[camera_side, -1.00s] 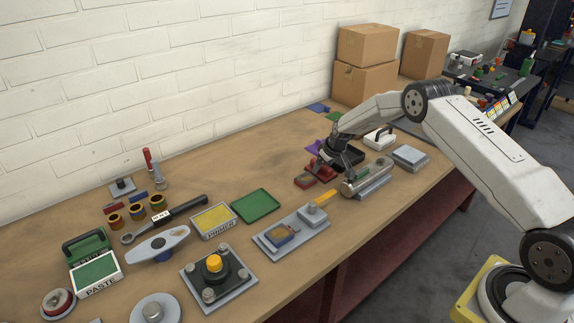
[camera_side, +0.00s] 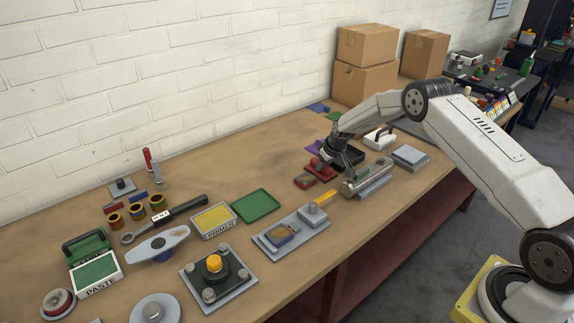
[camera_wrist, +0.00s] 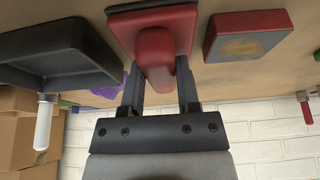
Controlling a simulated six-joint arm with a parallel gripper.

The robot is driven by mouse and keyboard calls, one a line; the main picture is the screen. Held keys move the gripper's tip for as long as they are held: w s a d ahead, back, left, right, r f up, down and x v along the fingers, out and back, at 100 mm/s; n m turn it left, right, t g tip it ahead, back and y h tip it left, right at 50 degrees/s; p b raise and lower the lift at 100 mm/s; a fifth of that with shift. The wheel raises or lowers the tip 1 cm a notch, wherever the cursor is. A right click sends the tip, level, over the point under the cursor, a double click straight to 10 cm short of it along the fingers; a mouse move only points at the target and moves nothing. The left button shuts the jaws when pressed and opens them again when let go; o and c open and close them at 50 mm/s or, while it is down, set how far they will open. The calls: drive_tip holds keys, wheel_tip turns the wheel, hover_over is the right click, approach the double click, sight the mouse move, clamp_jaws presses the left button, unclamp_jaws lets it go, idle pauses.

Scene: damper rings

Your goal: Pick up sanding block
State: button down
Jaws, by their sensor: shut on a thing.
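The sanding block appears to be the red block with a raised rounded red handle (camera_wrist: 156,58). In the side view this red block (camera_side: 318,172) is low by the table, partly hidden by my gripper. My gripper (camera_wrist: 160,82) has one dark finger on each side of the handle in the wrist view and is shut on it. The block's plate looks level. I cannot tell whether its underside touches the table.
A red block with a tan patch (camera_wrist: 248,36) lies beside it, also in the side view (camera_side: 305,182). A black tray (camera_wrist: 62,55) is on its other side. Open tabletop (camera_side: 235,165) lies to the left.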

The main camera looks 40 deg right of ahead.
drive_tip(key=shift+r, duration=1.6)
drive_tip(key=s+a+r, duration=0.3)
drive_tip(key=s+r, duration=0.6)
drive_tip(key=s, duration=0.4)
drive_tip(key=shift+s+a+r, duration=0.2)
drive_tip(key=shift+s+r, duration=0.05)
drive_tip(key=shift+r, duration=0.05)
drive_tip(key=c, duration=1)
unclamp_jaws()
clamp_jaws()
drive_tip(key=a+f+n+g+y, duration=0.1)
drive_tip(key=a+n, duration=0.8)
drive_tip(key=a, duration=2)
drive_tip(key=shift+s+f+y, duration=0.25)
drive_tip(key=shift+f+y, duration=0.25)
drive_tip(key=shift+y, duration=0.6)
